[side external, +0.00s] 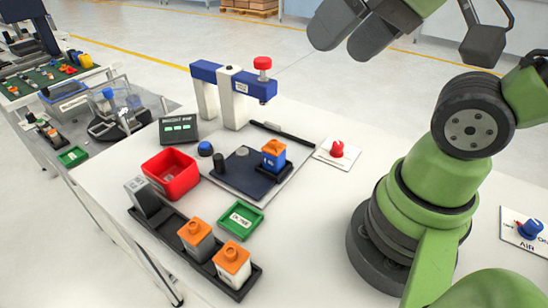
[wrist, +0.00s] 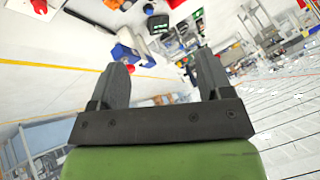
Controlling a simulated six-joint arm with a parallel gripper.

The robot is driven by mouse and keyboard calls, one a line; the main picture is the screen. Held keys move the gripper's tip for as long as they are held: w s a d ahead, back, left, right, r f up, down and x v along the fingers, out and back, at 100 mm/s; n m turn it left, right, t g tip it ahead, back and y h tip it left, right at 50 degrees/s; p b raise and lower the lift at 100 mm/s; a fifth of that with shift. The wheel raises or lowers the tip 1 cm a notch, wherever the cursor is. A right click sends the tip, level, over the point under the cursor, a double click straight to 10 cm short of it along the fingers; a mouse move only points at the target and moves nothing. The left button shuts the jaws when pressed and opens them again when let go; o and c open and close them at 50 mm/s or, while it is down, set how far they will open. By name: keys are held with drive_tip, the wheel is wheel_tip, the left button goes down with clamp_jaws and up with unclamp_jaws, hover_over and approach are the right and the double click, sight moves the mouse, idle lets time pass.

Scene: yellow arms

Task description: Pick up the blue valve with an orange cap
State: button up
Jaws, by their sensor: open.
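The blue valve with an orange cap (side external: 269,163) stands upright in a small black holder at the right side of a dark plate (side external: 235,178), in the side external view. My gripper (side external: 347,42) is high above the table at the top right of that view, well apart from the valve. Its dark fingers are spread with nothing between them. In the wrist view my gripper (wrist: 162,62) is also open and empty, tilted toward the room. I cannot make out the valve clearly in the wrist view.
A blue and white press (side external: 233,85) with a red knob stands behind the valve. A red bin (side external: 170,173), a green tray (side external: 241,221) and a black rack (side external: 247,286) with grey and white orange-capped blocks lie left and in front. A red button (side external: 337,149) is to the right.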

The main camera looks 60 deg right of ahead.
drive_tip(key=n+g+h, duration=0.2)
drive_tip(key=n+g, duration=0.1)
drive_tip(key=g, duration=0.3)
hover_over(274, 141)
wheel_tip(274, 141, down, 14)
drive_tip(key=shift+n+g, duration=0.5)
drive_tip(key=shift+g, duration=0.1)
wheel_tip(274, 141, down, 7)
drive_tip(key=shift+w+f, duration=0.15)
drive_tip(key=shift+f, duration=3.1)
drive_tip(key=c, duration=1)
drive_tip(key=shift+c, duration=0.2)
drive_tip(key=shift+r, duration=0.1)
